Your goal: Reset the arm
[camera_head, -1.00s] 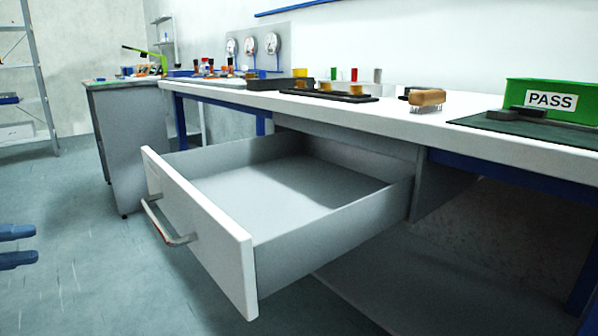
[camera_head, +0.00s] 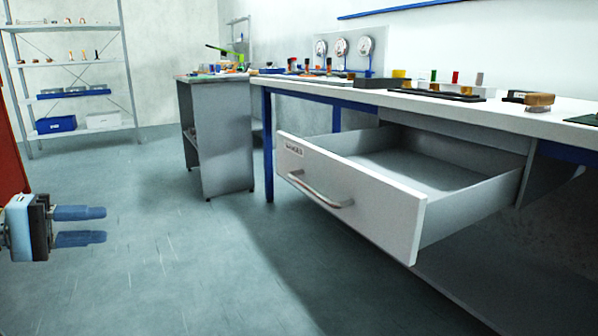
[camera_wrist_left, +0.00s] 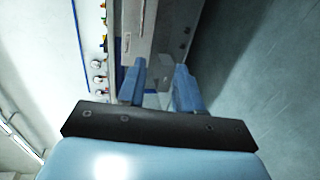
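My left gripper (camera_head: 82,226) shows at the left edge of the head view, over the floor. Its two blue fingers are apart with an empty gap between them. In the left wrist view its fingers (camera_wrist_left: 160,85) are also apart with nothing held. The gripper is clear of the drawer (camera_head: 350,195), which stands pulled out under the workbench and looks empty inside. The drawer has a white front with a metal handle (camera_head: 320,192). My right gripper is not in the head view.
The white workbench (camera_head: 520,115) carries small coloured parts, a wooden-handled tool (camera_head: 538,99) and gauges (camera_head: 343,47) behind. A grey cabinet (camera_head: 222,135) stands beyond it. A metal shelf (camera_head: 70,65) stands at the back left. The floor (camera_head: 190,260) between is clear.

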